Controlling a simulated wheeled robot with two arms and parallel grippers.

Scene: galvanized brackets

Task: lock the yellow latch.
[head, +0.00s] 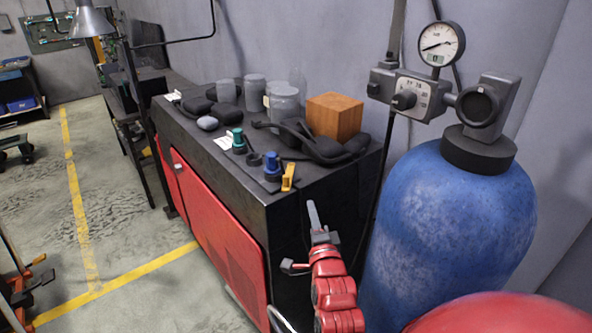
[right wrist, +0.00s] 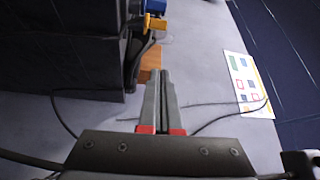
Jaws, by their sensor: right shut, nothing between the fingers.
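The yellow latch (head: 288,177) is a small piece at the front right corner of the dark cabinet top (head: 262,193), beside a blue knob (head: 272,165). In the right wrist view the yellow latch (right wrist: 156,25) shows at the top, next to the blue part (right wrist: 155,6). My right gripper (head: 312,207) is shut and empty, just right of the cabinet's corner and lower than the latch. In the right wrist view its fingers (right wrist: 163,75) lie together, apart from the latch. Whether the latch is locked I cannot tell. My left gripper is not in view.
A wooden block (head: 335,116), grey jars (head: 284,103), a green knob (head: 238,140) and dark straps (head: 320,147) crowd the cabinet top. A blue tank (head: 450,220) with a gauge (head: 441,44) above stands close on the right. The floor at left is mostly clear.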

